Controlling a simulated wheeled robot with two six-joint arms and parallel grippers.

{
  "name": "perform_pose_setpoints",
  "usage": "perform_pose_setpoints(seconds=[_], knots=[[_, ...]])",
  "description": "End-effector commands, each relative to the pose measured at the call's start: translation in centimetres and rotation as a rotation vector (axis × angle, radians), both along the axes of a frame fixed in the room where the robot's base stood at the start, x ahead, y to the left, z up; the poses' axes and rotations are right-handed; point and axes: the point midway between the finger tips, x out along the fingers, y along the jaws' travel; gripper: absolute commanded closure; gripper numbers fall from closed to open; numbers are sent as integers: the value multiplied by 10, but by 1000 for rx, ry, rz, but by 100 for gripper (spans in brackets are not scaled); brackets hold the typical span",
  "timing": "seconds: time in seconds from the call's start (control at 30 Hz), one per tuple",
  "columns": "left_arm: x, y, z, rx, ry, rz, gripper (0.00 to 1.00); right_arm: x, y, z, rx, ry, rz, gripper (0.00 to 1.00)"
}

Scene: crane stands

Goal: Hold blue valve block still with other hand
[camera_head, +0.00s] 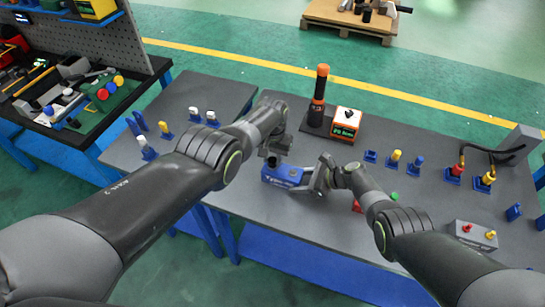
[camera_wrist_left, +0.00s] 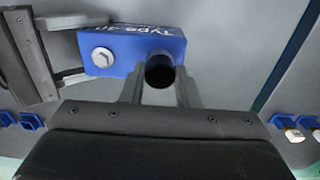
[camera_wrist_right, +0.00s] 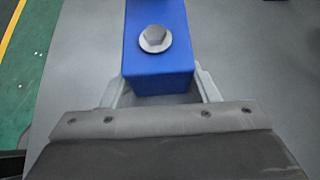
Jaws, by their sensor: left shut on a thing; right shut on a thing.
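The blue valve block (camera_head: 280,175) lies on the grey table with white lettering on it. In the right wrist view the block (camera_wrist_right: 157,72) shows a grey bolt on top. My right gripper (camera_head: 312,183) is shut on the bolt end of the block, one finger on each side (camera_wrist_right: 158,88). My left gripper (camera_head: 272,156) is above the block's other end. In the left wrist view its fingers (camera_wrist_left: 160,92) are shut on a dark round part (camera_wrist_left: 160,70) at the block's edge. How that part joins the block is hidden.
Behind stand an orange-topped black tool (camera_head: 319,88) and a box with a green display (camera_head: 346,124). A cluttered bench (camera_head: 75,95) is at far left.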

Motion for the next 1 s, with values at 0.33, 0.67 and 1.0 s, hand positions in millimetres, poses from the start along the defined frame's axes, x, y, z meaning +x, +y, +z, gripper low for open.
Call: perform_pose_setpoints(seconds=[0.33,0.67,1.0], knots=[[0,0,0,0,-2,-203,56,0,0,0,0,0,0,76],[0,0,0,0,0,-200,47,0,0,0,0,0,0,76],[1,-2,7,-3,-2,-202,47,0,0,0,0,0,0,76]])
